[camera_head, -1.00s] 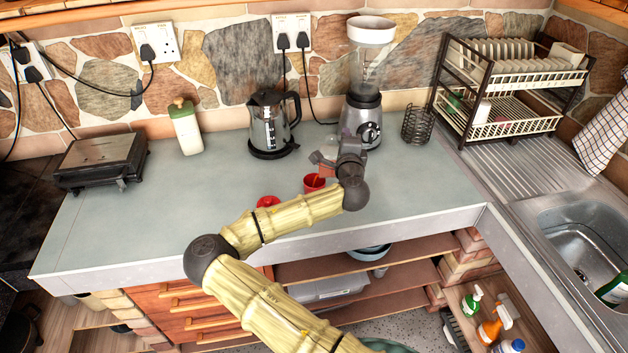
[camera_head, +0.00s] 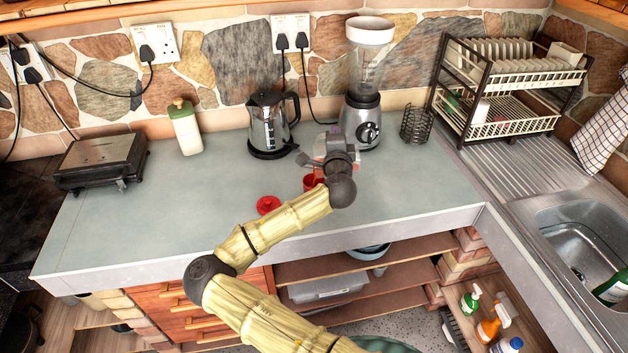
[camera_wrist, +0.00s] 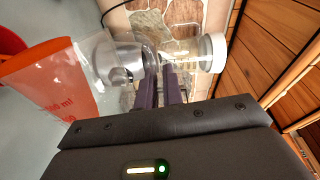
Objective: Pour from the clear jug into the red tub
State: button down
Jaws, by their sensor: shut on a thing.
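My gripper (camera_head: 322,152) is shut on the clear jug and holds it above the counter, in front of the blender. In the wrist view my gripper's dark fingers (camera_wrist: 160,88) are close together beside the clear jug (camera_wrist: 88,62), which has red markings and orange-red liquid in its lower part. In the head view my wrist hides most of the jug. The red tub (camera_head: 310,184) stands on the counter just below and left of my wrist, partly covered by my arm. A red edge (camera_wrist: 10,42), likely the tub, shows at the left of the wrist view.
A small red round item (camera_head: 268,205) lies on the counter left of the tub. The blender (camera_head: 362,120) and the kettle (camera_head: 270,125) stand behind. A wire holder (camera_head: 416,124) and a dish rack (camera_head: 480,110) are at right.

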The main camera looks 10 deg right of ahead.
jog(key=shift+w+a+r+n+p, duration=0.1)
jog(key=shift+w+a+n+p, duration=0.1)
jog(key=shift+a+n, duration=0.25)
jog(key=shift+w+a+r+n+p, duration=0.15)
jog(key=shift+a+n, duration=0.2)
jog(key=shift+a, duration=0.2)
jog(key=shift+a, duration=0.1)
jog(key=shift+s, duration=0.1)
jog(key=shift+d, duration=0.2)
dwell(0.4)
jog(key=shift+a, duration=0.1)
